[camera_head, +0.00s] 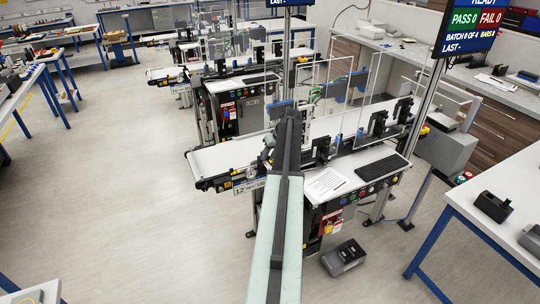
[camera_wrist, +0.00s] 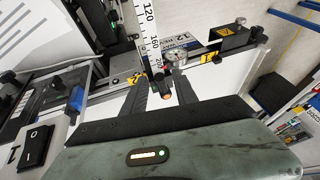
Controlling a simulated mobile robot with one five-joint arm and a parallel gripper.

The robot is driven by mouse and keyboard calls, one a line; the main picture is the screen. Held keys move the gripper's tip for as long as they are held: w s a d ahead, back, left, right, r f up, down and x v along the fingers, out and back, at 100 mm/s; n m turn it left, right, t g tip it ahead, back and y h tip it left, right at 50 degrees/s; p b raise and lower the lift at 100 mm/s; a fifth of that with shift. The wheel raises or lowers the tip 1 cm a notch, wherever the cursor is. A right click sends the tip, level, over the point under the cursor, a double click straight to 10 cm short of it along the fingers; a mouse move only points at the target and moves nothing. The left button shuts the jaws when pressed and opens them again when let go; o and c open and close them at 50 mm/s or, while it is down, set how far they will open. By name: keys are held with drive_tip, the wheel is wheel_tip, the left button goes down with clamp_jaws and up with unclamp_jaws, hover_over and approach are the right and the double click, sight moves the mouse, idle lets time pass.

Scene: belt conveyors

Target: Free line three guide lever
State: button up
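My gripper (camera_wrist: 161,88) is open, with two dark fingers spread apart in the wrist view. A small dark lever-like part with an orange tip (camera_wrist: 167,94) shows between the fingers, in front of a ruler scale (camera_wrist: 149,30). I cannot tell for certain that it is the guide lever, or whether a finger touches it. In the head view my arm reaches over the near conveyor (camera_head: 222,156), and the gripper end hides the parts behind it. No line number three is readable there.
A label plate (camera_head: 250,185) is on the conveyor's front edge. A keyboard (camera_head: 382,167) and a paper sheet (camera_head: 326,183) lie to the right of my arm. Clear guard panels stand behind. A grey box (camera_head: 343,257) is on the floor. The floor at left is clear.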

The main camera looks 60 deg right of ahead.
drive_tip(key=p+v, duration=0.7)
drive_tip(key=shift+r, duration=0.4)
drive_tip(key=shift+s, duration=0.1)
